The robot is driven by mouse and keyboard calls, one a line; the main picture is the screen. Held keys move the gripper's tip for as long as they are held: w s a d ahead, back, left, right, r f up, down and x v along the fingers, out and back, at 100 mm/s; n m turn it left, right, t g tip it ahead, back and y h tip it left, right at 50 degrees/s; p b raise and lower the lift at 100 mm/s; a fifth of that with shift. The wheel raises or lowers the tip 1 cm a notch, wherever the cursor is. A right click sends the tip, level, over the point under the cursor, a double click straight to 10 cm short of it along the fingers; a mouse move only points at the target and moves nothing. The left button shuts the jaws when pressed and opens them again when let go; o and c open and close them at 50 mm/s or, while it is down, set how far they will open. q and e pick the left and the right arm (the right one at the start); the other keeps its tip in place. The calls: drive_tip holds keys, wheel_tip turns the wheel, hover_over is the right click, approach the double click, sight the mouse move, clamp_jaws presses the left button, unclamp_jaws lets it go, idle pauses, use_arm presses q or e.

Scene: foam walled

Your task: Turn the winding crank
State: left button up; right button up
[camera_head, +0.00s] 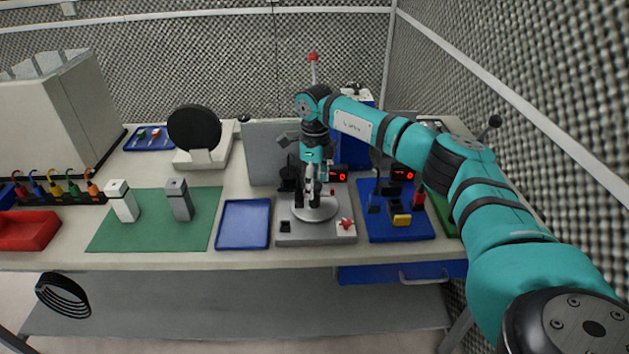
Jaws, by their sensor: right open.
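My right gripper (313,196) points down over a round light-grey disc (326,212) on a grey station (292,240) in the middle of the bench. Its dark fingers are open, close above or at the disc; I cannot tell whether they touch anything. A crank handle is not clearly visible; the gripper and wrist cover part of the station. A red star-shaped knob (346,224) sits at the station's front right. My left gripper is not in view.
A blue tray (243,224) stands left of the station. A blue mat (378,231) with small blocks lies right. A green mat (150,235) holds a white block (122,202) and a grey block (179,199). A mesh wall (560,120) borders the right side.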

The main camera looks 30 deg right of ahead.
sight(315, 185)
drive_tip(key=shift+r, duration=0.1)
wheel_tip(315, 185, up, 12)
idle(0.4)
idle(0.4)
